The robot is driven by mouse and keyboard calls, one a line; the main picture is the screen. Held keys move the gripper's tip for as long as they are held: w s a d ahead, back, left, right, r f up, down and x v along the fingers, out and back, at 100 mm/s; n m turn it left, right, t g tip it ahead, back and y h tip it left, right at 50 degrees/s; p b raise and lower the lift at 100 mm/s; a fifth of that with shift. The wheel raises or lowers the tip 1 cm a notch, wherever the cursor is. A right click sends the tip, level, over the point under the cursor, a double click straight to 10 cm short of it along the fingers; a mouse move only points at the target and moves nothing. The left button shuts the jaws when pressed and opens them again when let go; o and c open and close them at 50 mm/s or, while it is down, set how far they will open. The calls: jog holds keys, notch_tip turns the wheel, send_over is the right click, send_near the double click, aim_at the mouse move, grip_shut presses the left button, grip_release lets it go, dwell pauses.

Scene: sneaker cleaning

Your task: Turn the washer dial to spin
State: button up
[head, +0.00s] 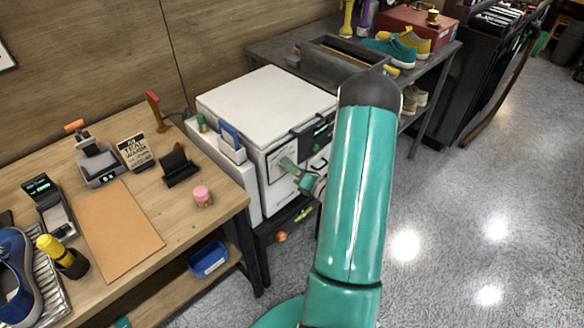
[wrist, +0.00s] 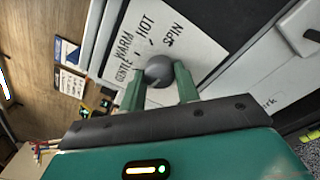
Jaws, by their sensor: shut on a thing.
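The white washer (head: 265,105) stands against the wall in the head view, with my teal arm reaching across to its front. In the wrist view its dial (wrist: 159,68) is a dark grey round knob on a white panel (wrist: 205,38) marked GENTLE, WARM, HOT and SPIN. My gripper (wrist: 160,82) has one green finger on each side of the knob and is shut on it. In the head view my gripper (head: 297,174) is at the washer's front. The dial is not clear there, and I cannot tell which label it points to.
A wooden workbench (head: 155,215) with tools and a blue sneaker (head: 15,275) stands at the left. A grey table (head: 435,60) with shoes and a grey bin is behind the washer. The floor (head: 470,220) at the right is clear.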

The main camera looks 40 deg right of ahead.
jog(key=shift+m, duration=0.3)
jog(key=shift+s+a+m+h, duration=0.1)
jog(key=shift+m+h, duration=0.3)
jog(key=shift+m, duration=7.65)
jog(key=shift+m+h, duration=0.4)
jog(key=shift+m, duration=7.65)
jog(key=o, duration=1)
